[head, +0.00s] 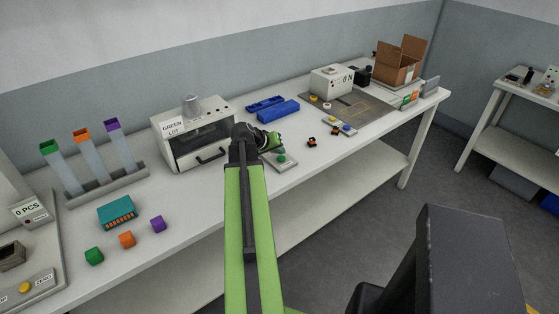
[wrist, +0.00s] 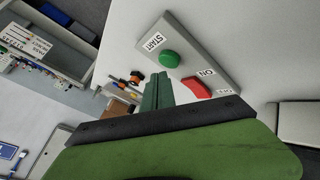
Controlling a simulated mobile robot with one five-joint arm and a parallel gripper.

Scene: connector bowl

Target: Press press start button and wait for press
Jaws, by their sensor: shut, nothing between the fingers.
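The start button is a round green button (wrist: 170,59) on a grey panel (wrist: 203,48) with a START label, seen in the wrist view. A red rocker switch (wrist: 196,87) sits on the same panel. In the head view the green button (head: 281,158) shows just below my gripper (head: 276,140). My gripper is shut and empty; its green fingers (wrist: 157,92) point toward the panel, beside the button. A gap shows between them in the wrist view; whether the button is pressed cannot be told. A white machine (head: 211,152) labelled GREEN LOT stands behind left of my gripper.
A blue tray (head: 278,111) lies behind my gripper. Small orange-black parts (head: 311,141) lie to its right. A teal block (head: 117,212) and coloured cubes (head: 126,239) are at the left. A cardboard box (head: 398,65) stands far right. The table front (head: 215,205) is clear.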

